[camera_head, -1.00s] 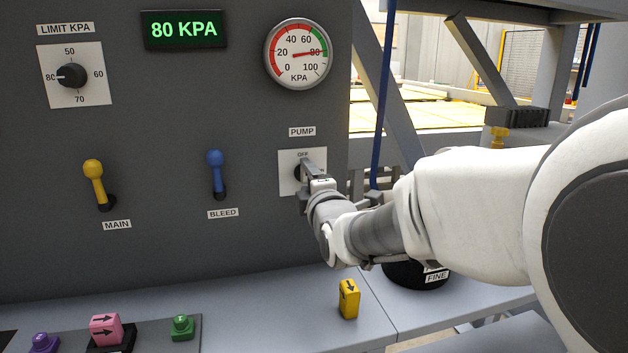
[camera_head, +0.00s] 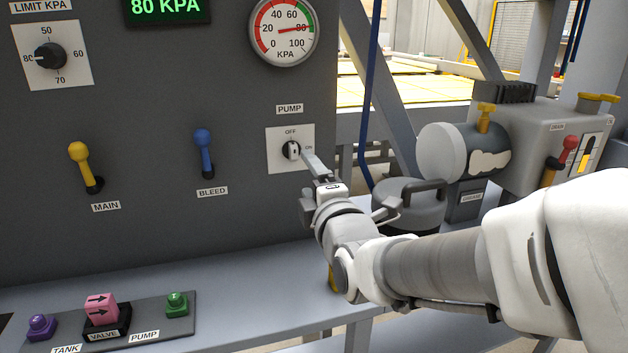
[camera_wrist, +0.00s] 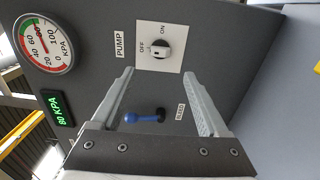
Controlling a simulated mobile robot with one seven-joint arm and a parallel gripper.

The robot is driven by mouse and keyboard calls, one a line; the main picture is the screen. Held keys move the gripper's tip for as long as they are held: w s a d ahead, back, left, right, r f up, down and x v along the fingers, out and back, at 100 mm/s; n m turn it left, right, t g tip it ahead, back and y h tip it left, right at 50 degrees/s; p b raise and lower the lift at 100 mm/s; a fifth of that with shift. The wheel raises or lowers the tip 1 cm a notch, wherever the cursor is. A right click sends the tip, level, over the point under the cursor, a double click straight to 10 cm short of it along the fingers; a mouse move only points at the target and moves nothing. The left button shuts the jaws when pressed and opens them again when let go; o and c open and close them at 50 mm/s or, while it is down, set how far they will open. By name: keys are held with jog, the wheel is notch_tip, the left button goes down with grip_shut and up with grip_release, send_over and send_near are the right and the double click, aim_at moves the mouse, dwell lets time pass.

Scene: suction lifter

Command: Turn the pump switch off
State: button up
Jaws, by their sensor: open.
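The pump switch (camera_head: 291,150) is a dark round knob with a light handle on a white plate, under the PUMP label. OFF is printed above it and ON to its right. Its handle looks upright, in line with OFF. In the wrist view the pump switch (camera_wrist: 161,49) shows beyond the fingertips, with OFF at its left and ON above. My gripper (camera_head: 312,180) is open and empty, just right of and below the switch. In the wrist view the fingers of my gripper (camera_wrist: 158,72) are spread wide, with the switch clear of both.
The blue BLEED lever (camera_head: 204,152) and yellow MAIN lever (camera_head: 84,166) stand to the left on the panel. The gauge (camera_head: 283,30) reads about 80. A grey tank (camera_head: 460,150) and a red drain lever (camera_head: 568,146) are at the right. A shelf with buttons lies below.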

jog(key=b+v, duration=0.4)
jog(key=v, duration=0.3)
jog(key=shift+s+d, duration=0.1)
jog(key=shift+s, duration=0.05)
dwell(0.3)
jog(key=s+d+f+m+g+h, duration=0.5)
jog(key=s+d+f+m+g, duration=0.8)
jog(key=m, duration=0.8)
notch_tip(320, 180, up, 26)
jog(key=s+a+t+p, duration=0.1)
jog(key=s+p, duration=0.2)
jog(key=p, duration=2.3)
